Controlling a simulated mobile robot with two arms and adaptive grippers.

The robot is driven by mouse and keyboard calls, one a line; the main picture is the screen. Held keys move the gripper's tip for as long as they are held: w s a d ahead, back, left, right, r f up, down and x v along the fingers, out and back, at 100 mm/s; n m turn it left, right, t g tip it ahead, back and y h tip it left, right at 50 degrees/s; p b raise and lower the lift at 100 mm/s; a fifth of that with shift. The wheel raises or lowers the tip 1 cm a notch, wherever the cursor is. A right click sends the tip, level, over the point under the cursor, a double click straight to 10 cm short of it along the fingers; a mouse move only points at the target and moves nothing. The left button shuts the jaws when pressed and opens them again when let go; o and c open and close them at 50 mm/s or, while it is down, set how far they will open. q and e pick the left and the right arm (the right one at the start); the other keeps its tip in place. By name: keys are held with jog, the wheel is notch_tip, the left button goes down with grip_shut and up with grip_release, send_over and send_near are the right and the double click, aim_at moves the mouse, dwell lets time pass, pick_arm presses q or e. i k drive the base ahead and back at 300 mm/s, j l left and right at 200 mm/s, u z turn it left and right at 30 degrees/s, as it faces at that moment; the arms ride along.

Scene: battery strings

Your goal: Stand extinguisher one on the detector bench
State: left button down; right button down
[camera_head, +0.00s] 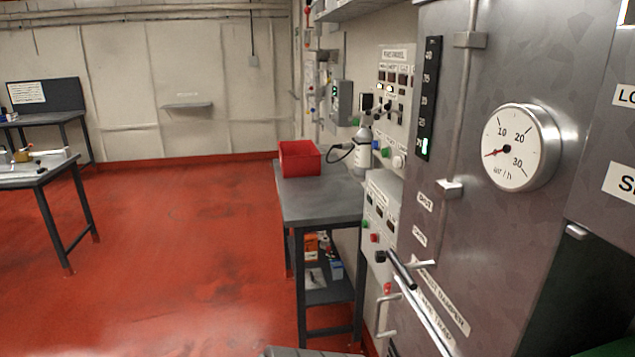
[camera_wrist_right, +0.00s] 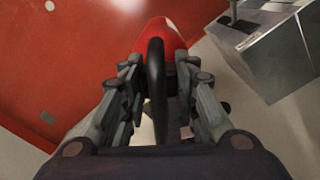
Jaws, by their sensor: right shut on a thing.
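In the right wrist view, my right gripper (camera_wrist_right: 160,88) is shut on a red extinguisher (camera_wrist_right: 172,32). A black curved hose or handle (camera_wrist_right: 156,70) runs between the fingers, and the fingers hide much of the extinguisher's upper part. Neither gripper nor the held extinguisher shows in the head view. A grey bench (camera_head: 325,205) stands in the middle of the head view against the right wall. Another grey bench (camera_head: 30,178) stands at the left edge. I cannot tell by a label which one is the detector bench.
A red bin (camera_head: 299,160) and a pale bottle with a black hose (camera_head: 362,150) occupy the back of the middle bench; its front is clear. Boxes (camera_head: 311,246) sit on its lower shelf. A grey cabinet with a gauge (camera_head: 521,148) fills the right. Red floor is open at left.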

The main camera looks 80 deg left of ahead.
aim_at(307, 197)
jog(key=z, duration=1.1)
jog(key=k+j+z, duration=0.1)
jog(key=z, duration=0.8)
jog(key=k+l+z, duration=0.1)
jog(key=k+z, duration=0.3)
jog(key=k, duration=0.55)
jog(key=k+u, duration=0.1)
jog(key=k, duration=0.85)
jog(key=k+j+u, duration=0.1)
jog(key=k, duration=0.9)
jog(key=k+z, duration=0.35)
jog(key=k, duration=0.6)
jog(key=k+u, duration=0.35)
jog(key=k+j, duration=0.05)
